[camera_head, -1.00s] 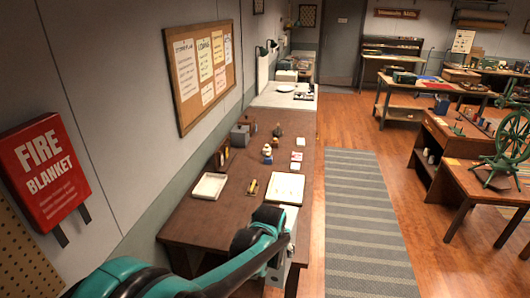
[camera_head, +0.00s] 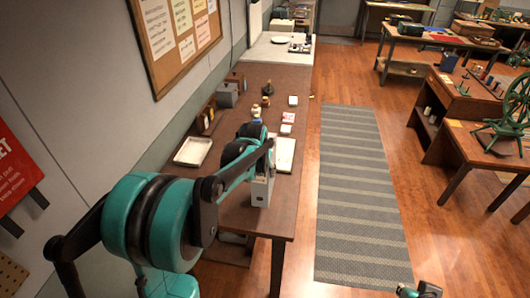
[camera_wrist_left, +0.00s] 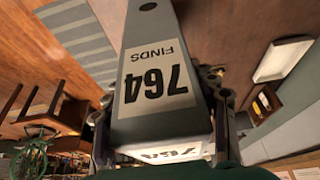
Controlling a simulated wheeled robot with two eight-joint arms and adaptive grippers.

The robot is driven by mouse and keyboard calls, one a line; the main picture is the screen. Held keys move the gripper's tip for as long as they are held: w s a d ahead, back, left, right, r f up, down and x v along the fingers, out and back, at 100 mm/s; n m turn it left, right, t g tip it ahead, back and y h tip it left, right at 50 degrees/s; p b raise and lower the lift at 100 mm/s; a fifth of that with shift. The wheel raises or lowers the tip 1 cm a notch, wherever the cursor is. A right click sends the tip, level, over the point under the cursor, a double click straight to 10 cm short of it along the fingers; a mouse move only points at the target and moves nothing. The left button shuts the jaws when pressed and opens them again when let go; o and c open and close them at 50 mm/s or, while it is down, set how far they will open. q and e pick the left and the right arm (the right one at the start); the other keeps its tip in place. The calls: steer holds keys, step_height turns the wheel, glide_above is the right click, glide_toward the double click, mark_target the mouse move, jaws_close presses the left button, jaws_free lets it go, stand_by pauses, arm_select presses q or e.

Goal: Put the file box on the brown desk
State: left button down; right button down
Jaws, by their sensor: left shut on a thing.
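The file box (camera_wrist_left: 158,75) is grey with a white label reading "764 FINDS". It fills the middle of the left wrist view, between the two fingers of my left gripper (camera_wrist_left: 162,125), which is shut on it. In the head view the box (camera_head: 258,193) shows as a pale block below my left gripper (camera_head: 264,165), over the near part of the brown desk (camera_head: 285,212). My arm hides part of it. I cannot tell whether its base touches the desktop.
A white tray (camera_head: 192,151) lies on the desk's left side, and a white sheet (camera_head: 285,153) lies just beyond the box. Small jars and boxes stand farther back. The near right desktop is bare. A striped rug (camera_head: 358,200) lies right of the desk.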

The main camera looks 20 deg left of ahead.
arm_select(q)
steer(key=a+f+b, duration=0.2)
steer(key=a+f, duration=0.6)
steer(key=f, duration=0.1)
steer(key=shift+a, duration=0.35)
steer(key=shift+c, duration=2.3)
jaws_free()
steer(key=shift+f, duration=0.15)
steer(key=shift+s, duration=0.1)
steer(key=p+v, duration=0.2)
steer(key=v, duration=1)
steer(key=s+d+r+m+t, duration=0.15)
steer(key=s+d+r, duration=0.35)
steer(key=s+d, duration=0.7)
steer(key=s+d+f+m+t+h, duration=0.1)
steer(key=s+d+f, duration=0.2)
steer(key=s+d, duration=0.5)
steer(key=shift+s, duration=0.2)
